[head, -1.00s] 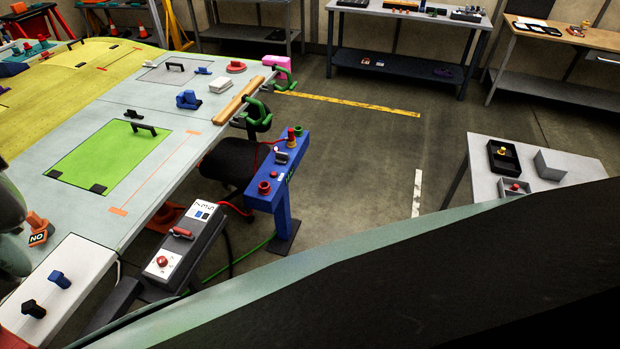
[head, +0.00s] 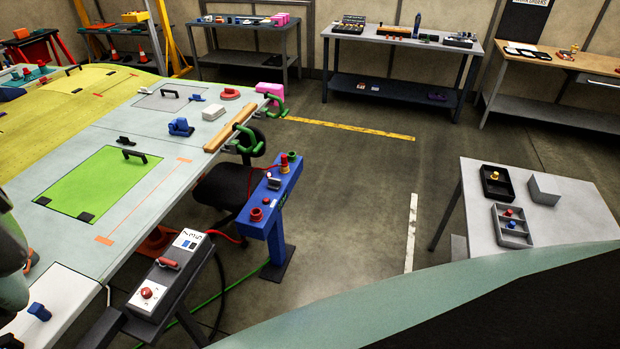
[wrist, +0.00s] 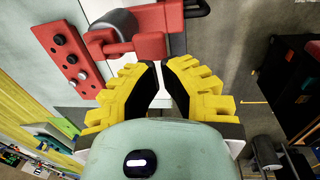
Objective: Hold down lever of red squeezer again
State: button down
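The red squeezer (wrist: 150,46) shows at the top of the wrist view, just beyond my fingertips. It has a red frame beside a dark grey cylinder (wrist: 116,24). A red arm, apparently its lever (wrist: 110,46), crosses below the cylinder. My gripper (wrist: 161,64) has yellow fingers with black inner pads. The tips are drawn nearly together, with a narrow gap behind them and nothing seen between them. The tips are close to the red frame; I cannot tell whether they touch it. I cannot make out the squeezer or my gripper in the head view.
The wing panel (head: 200,150) fills the left of the head view. A blue stand (head: 268,200) and a grey control box (head: 165,275) stand beside it. Open floor (head: 345,195) lies between them and a grey table (head: 470,195).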

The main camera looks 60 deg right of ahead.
jog(key=shift+d+r, duration=0.4)
jog(key=shift+r, duration=0.15)
notch_tip(320, 180, up, 7)
jog(key=s+p, duration=0.2)
jog(key=p, duration=0.3)
jog(key=shift+s+d, duration=0.2)
jog(key=shift+s, duration=0.1)
jog(key=shift+r, duration=0.1)
